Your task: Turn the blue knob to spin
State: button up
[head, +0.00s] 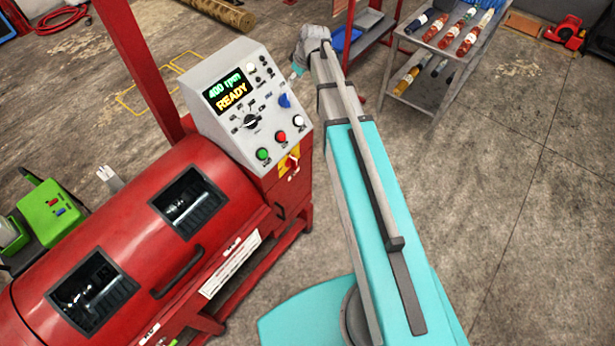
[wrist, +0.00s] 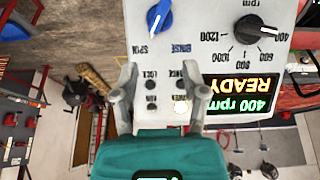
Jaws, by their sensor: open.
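The blue knob (head: 284,100) is on the right side of the grey control panel in the head view. It also shows at the top of the wrist view (wrist: 159,15), where the panel appears upside down. Labels SPIN and RINSE sit beside it, and its white mark seems to lean toward SPIN. My gripper (wrist: 160,76) is open and empty, its two fingers spread in front of the panel near small switches and lamps, apart from the knob. In the head view my gripper (head: 297,70) is small, just beyond the panel's upper right edge.
The display (head: 229,92) reads 400 rpm and READY. A black rpm dial (head: 252,121) and green, red and white buttons share the panel (head: 222,127). The red drum machine (head: 130,245) stands left. A bottle cart (head: 440,60) stands at the back right. Floor at right is clear.

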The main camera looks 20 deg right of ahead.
jog(key=s+a+f+m+g+h+b, duration=0.2)
jog(key=s+f+m+b, duration=0.5)
jog(key=s+f+b, duration=1.6)
jog(key=shift+s+a+f+g, duration=0.5)
jog(key=shift+g, duration=0.3)
dwell(0.3)
jog(key=shift+s, duration=0.1)
jog(key=shift+s+h, duration=0.3)
jog(key=shift+s, duration=0.15)
